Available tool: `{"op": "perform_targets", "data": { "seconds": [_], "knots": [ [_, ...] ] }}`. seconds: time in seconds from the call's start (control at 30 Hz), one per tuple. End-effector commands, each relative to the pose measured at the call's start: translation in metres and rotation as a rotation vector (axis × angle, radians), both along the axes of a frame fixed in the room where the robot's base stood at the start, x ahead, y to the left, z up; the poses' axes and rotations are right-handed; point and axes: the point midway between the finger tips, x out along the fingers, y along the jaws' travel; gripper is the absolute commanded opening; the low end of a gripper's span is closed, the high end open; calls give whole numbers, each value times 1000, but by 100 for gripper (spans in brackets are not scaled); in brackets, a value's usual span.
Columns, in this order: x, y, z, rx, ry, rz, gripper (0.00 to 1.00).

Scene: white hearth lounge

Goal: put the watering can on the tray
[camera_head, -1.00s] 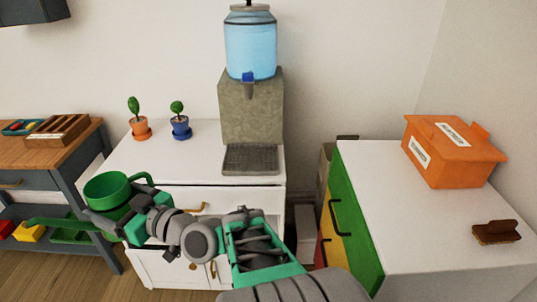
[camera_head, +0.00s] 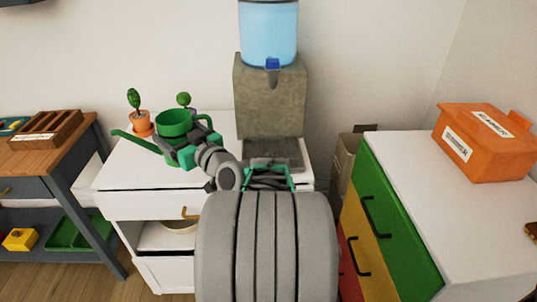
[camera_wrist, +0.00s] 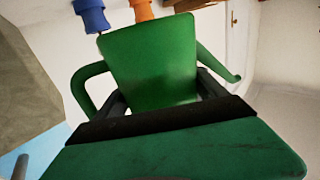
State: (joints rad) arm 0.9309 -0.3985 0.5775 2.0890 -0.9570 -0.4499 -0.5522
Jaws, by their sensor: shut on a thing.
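The green watering can (camera_head: 173,122) is held upright over the white cabinet, its long spout pointing left. My gripper (camera_head: 183,150) is shut on it. In the wrist view the can's green body (camera_wrist: 150,62) fills the middle, with a loop handle at the left and the spout at the right, beyond the dark gripper edge (camera_wrist: 165,120). A grey ribbed tray (camera_head: 285,153) lies at the foot of the water dispenser (camera_head: 270,95), to the right of the can. My arm hides its front part. The can is apart from this tray.
An orange pot with a plant (camera_head: 140,122) stands behind the can; a second plant (camera_head: 184,99) is partly hidden by it. A colourful-drawer cabinet (camera_head: 420,190) with an orange box (camera_head: 485,143) stands at the right. A wooden-topped bench (camera_head: 70,150) is at the left.

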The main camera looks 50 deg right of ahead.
Motion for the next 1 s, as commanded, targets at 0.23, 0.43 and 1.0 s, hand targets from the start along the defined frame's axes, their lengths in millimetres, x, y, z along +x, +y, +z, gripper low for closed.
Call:
{"op": "perform_targets", "data": {
  "seconds": [0.23,0.43,1.0],
  "knots": [
    [-45,-166,-8,-4,-4,-302,13],
    [-83,-238,-10,-3,-3,-442,13],
    [-105,-260,-37,-1,-1,-476,13]
  ]
}}
